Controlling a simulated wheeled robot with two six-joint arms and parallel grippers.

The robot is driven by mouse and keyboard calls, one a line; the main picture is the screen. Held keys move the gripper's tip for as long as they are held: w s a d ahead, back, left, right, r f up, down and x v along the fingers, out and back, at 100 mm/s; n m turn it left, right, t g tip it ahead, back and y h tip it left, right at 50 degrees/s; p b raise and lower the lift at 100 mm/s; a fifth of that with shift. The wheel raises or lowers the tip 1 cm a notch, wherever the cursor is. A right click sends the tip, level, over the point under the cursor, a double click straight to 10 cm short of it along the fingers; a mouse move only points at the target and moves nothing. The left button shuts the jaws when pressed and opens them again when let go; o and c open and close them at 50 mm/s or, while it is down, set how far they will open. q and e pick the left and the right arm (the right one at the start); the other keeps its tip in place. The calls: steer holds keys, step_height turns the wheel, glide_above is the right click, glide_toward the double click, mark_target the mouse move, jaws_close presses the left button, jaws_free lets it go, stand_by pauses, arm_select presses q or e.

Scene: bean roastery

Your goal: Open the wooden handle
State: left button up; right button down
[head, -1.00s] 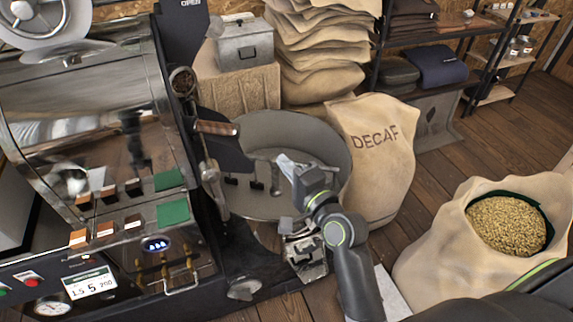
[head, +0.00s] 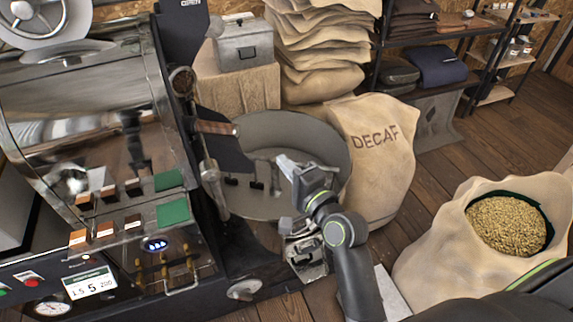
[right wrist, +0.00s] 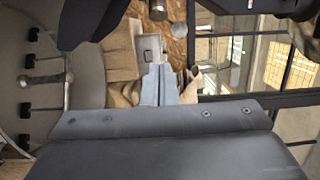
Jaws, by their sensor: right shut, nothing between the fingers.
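The wooden handle (head: 217,127) sticks out to the right from the side of the steel roaster (head: 95,130), above the rim of the round cooling pan. My right gripper (head: 284,163) is over the pan, to the right of and lower in the picture than the handle, and apart from it. Its pale fingers (right wrist: 160,85) are together and empty in the right wrist view. A small brown piece shows beside the fingertips there; I cannot tell whether it is the handle. My left gripper is not in view.
The round cooling pan (head: 325,135) with stirring arms lies below my right gripper. A DECAF sack (head: 375,165) stands against its right side. An open sack of beans (head: 440,235) is at the right. A metal box (head: 243,45) and stacked sacks (head: 315,50) stand behind.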

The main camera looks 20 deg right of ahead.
mark_target(221, 129)
steer(key=c, duration=2.1)
jaws_free()
steer(key=shift+o, duration=2.3)
steer(key=shift+w+n, duration=0.1)
steer(key=shift+n, duration=0.4)
steer(key=o, duration=0.5)
steer(key=n, duration=0.2)
steer(key=n+b, duration=0.1)
steer(key=shift+w+a+r+n+y, duration=0.15)
steer(key=shift+w+a+n+y, duration=0.05)
steer(key=shift+a+n+y, duration=0.2)
steer(key=shift+o, duration=0.3)
steer(key=n, duration=0.3)
steer(key=n+b, duration=0.1)
steer(key=n, duration=0.1)
steer(key=shift+w+a+r+g+y, duration=0.15)
steer(key=shift+w+a+g+y, duration=0.05)
steer(key=shift+a+g+y, duration=0.1)
steer(key=w+a+n, duration=0.3)
steer(key=w+n, duration=0.2)
steer(key=n, duration=0.3)
steer(key=w+a+n+g+y, duration=0.1)
steer(key=w+a+n, duration=0.2)
steer(key=w+n, duration=0.3)
steer(key=w+a+n+g, duration=0.1)
steer(key=w+a+n, duration=0.2)
steer(key=n, duration=0.9)
steer(key=shift+x, duration=1.25)
